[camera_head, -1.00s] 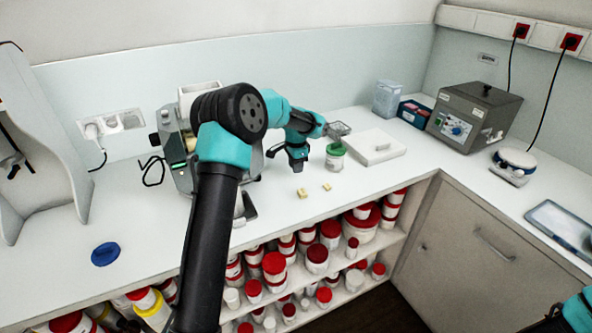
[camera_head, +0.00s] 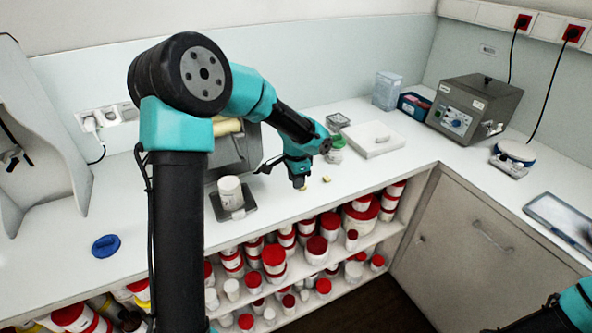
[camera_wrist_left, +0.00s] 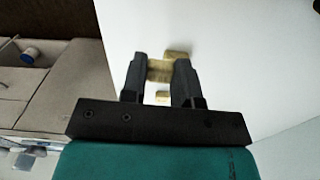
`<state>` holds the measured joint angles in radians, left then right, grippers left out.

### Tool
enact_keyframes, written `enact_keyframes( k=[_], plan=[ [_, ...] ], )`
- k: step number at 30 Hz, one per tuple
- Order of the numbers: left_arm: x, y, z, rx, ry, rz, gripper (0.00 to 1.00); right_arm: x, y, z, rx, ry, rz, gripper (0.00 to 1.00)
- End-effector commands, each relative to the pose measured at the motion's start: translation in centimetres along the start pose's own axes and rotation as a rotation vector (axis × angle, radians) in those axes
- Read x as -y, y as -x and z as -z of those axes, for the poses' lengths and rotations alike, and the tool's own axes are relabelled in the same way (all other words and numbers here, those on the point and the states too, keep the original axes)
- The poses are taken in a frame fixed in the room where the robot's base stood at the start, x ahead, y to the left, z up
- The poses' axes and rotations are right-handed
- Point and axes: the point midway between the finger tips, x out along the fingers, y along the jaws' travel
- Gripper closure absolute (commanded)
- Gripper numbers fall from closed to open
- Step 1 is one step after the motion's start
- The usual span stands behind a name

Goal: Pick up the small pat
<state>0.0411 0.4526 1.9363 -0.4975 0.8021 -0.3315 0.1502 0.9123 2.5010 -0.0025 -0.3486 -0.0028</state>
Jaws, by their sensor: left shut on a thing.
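My left gripper (camera_head: 299,186) is low over the white counter. Its fingertips (camera_wrist_left: 160,78) are shut on a pale yellow pat (camera_wrist_left: 160,70), seen between them in the wrist view. Another yellow piece (camera_wrist_left: 178,56) shows just beyond the fingers, and a small one (camera_wrist_left: 162,97) shows between the fingers nearer the palm. In the head view a small yellow pat (camera_head: 327,179) lies on the counter just right of the gripper. I cannot tell whether the held pat is clear of the counter. My right gripper is out of view; only part of that arm shows at the lower right.
A grey machine (camera_head: 238,155) with a white jar (camera_head: 230,192) stands behind my left arm. A green-labelled jar (camera_head: 334,155) and white slab (camera_head: 374,139) stand beyond the gripper. A blue lid (camera_head: 105,245) lies at left. Shelves of red-lidded jars (camera_head: 274,256) are below the counter edge.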

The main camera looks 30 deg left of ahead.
Motion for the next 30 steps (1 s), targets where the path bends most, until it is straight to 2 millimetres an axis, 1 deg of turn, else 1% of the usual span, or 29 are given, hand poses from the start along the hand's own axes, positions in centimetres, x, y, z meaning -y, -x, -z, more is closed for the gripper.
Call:
enact_keyframes(
  k=[3, 6, 26, 30],
  plan=[
    [-1.0, 0.1, -0.4, 0.000, -0.002, 0.000, 0.94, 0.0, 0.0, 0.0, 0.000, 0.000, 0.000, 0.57],
    [-1.3, 0.1, -0.5, -0.001, 0.000, 0.000, 0.94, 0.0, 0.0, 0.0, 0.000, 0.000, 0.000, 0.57],
    [-1.3, 0.1, -0.5, 0.000, 0.000, 0.000, 0.94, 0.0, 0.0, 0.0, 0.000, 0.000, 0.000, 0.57],
    [-1.8, -0.1, 0.3, 0.000, 0.016, -0.001, 0.94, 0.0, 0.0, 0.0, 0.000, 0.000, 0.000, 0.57]
  ],
)
